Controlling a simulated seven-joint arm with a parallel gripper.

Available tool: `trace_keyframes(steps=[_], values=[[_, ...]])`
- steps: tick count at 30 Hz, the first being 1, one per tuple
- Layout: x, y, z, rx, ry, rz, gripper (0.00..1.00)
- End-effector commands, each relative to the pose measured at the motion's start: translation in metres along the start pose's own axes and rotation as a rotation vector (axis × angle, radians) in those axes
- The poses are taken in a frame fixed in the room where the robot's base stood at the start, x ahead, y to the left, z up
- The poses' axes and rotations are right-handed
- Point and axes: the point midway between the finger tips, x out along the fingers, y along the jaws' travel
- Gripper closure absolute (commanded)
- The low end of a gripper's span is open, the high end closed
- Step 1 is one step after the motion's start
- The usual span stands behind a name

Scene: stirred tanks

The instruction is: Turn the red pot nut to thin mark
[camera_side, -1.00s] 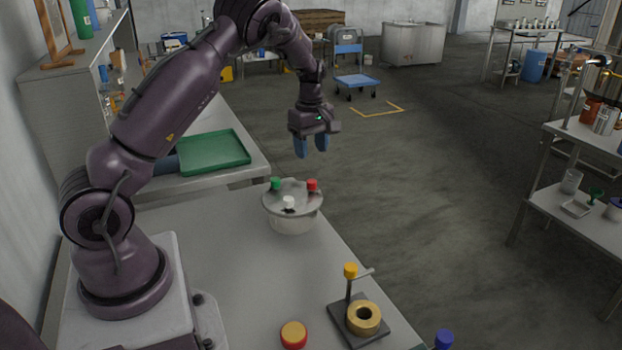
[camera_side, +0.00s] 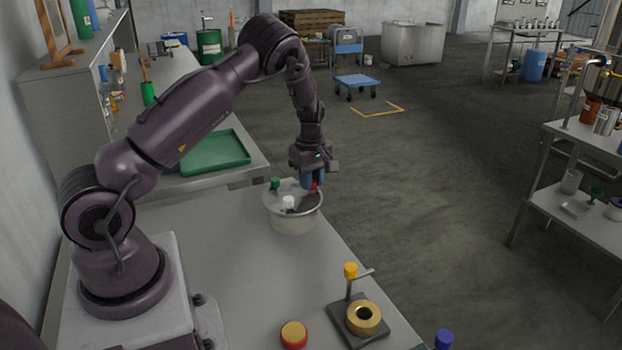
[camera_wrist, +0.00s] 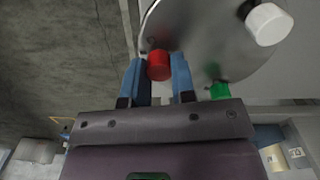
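The red pot nut (camera_side: 314,187) sits at the right of the pot's round grey lid (camera_side: 300,199). My gripper (camera_side: 313,180) points down over it. In the wrist view the red nut (camera_wrist: 159,65) lies between my two blue fingertips (camera_wrist: 158,76), one on each side, with little or no gap. Whether they press on it I cannot tell. A green nut (camera_side: 275,183) and a white nut (camera_side: 288,202) are also on the lid. They show in the wrist view as green (camera_wrist: 220,90) and white (camera_wrist: 268,24). I cannot make out a thin mark.
The pot stands near the right edge of the grey table (camera_side: 230,270). Nearer the camera are a stand with a brass ring (camera_side: 364,317) and yellow knob (camera_side: 350,270), a red and yellow button (camera_side: 294,334) and a blue knob (camera_side: 444,339). A green tray (camera_side: 215,155) lies behind.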

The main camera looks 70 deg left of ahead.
Motion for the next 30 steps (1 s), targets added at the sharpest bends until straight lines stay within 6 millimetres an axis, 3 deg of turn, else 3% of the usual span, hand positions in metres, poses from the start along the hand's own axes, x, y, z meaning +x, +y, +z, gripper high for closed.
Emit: trace_keyframes(steps=[1, 3, 14, 30], values=[[-0.0002, 0.0001, 0.0000, 0.000, 0.000, 0.000, 0.89], [-0.0003, 0.0000, 0.0001, 0.000, 0.000, 0.000, 0.99], [-0.0006, 0.0001, 0.0000, 0.055, -0.001, 0.000, 0.99], [-0.0012, 0.0012, 0.0004, 0.489, -0.002, 0.001, 0.99]])
